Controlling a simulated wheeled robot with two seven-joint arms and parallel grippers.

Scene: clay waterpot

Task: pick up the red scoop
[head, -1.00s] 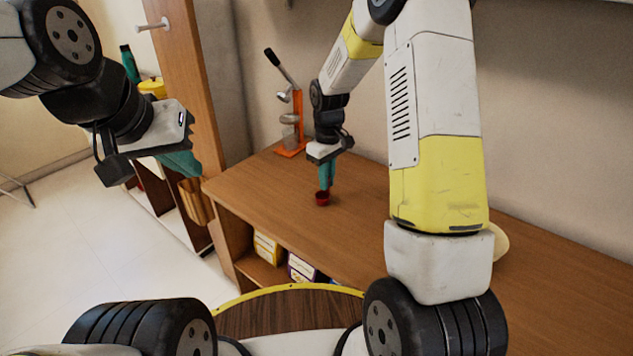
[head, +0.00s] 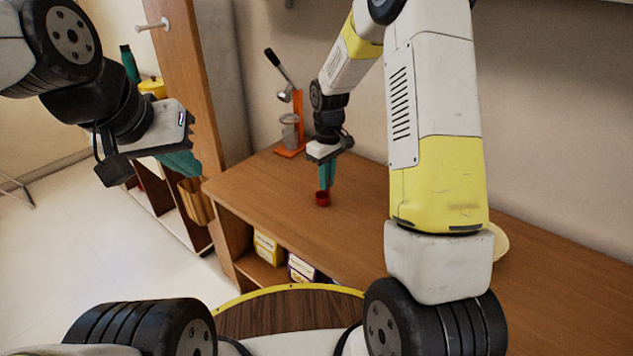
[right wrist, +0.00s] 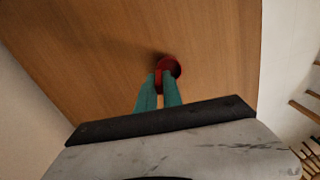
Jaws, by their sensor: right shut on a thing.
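The red scoop (head: 322,199) is a small red cup shape at the wooden counter (head: 380,215), near its front edge. It also shows in the right wrist view (right wrist: 169,65), at the tips of the green fingers. My right gripper (head: 326,187) points down from above and is shut on the scoop; the fingers show close together in the right wrist view (right wrist: 160,80). I cannot tell whether the scoop still touches the counter. My left gripper (head: 190,165) hangs at the left, away from the counter and the scoop. Its fingers overlap in view, so its opening is unclear.
An orange press with a dark lever (head: 293,125) stands at the back left of the counter. A pale round plate (head: 499,242) is partly hidden behind my right arm. Boxes (head: 268,249) sit on the shelf below. A wooden post (head: 185,80) rises at the left.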

